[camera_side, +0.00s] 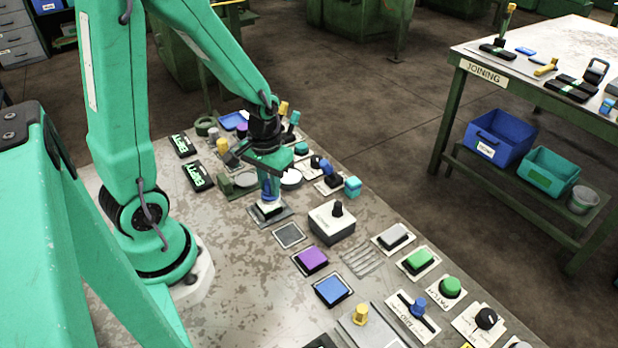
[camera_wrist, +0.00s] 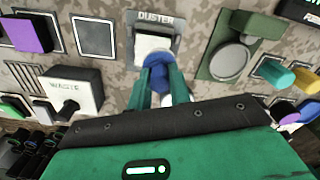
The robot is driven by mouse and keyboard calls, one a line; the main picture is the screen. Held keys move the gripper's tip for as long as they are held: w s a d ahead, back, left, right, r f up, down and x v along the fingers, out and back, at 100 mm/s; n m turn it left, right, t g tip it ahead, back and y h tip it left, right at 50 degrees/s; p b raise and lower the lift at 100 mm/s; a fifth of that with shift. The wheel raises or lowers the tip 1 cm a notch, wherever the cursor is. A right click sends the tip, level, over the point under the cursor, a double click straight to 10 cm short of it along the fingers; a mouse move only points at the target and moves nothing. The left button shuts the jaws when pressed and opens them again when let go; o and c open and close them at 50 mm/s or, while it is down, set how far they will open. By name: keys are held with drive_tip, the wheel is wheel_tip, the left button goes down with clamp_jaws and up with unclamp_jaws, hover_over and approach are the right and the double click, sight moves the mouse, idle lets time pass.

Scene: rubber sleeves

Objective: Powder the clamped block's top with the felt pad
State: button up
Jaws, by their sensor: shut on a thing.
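My gripper (camera_side: 268,186) is shut on the blue handle (camera_wrist: 157,73) of the felt pad. The handle stands between my two fingers (camera_wrist: 160,86) in the wrist view. The pale pad (camera_wrist: 153,46) is below the handle, at the plate marked DUSTER (camera_wrist: 155,20). In the side view the pad (camera_side: 268,206) is low over its grey plate (camera_side: 283,216); I cannot tell if it touches. An olive-green fixture (camera_wrist: 257,25) with a grey round part (camera_wrist: 231,57) is to the right in the wrist view. I cannot make out for sure which block is clamped.
A white WASTE box (camera_side: 332,222) with a dark knob stands close to the right of my gripper. An empty framed square (camera_side: 288,236), a purple block (camera_side: 310,259) and a blue block (camera_side: 332,289) lie nearer the camera. Several small coloured parts crowd the bench behind my gripper.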

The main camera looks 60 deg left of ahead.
drive_tip(key=shift+s, duration=0.2)
drive_tip(key=shift+s+f, duration=0.15)
drive_tip(key=shift+s, duration=1.1)
drive_tip(key=shift+d, duration=0.25)
drive_tip(key=shift+d, duration=1.05)
drive_tip(key=shift+w, duration=0.2)
drive_tip(key=shift+w, duration=1.25)
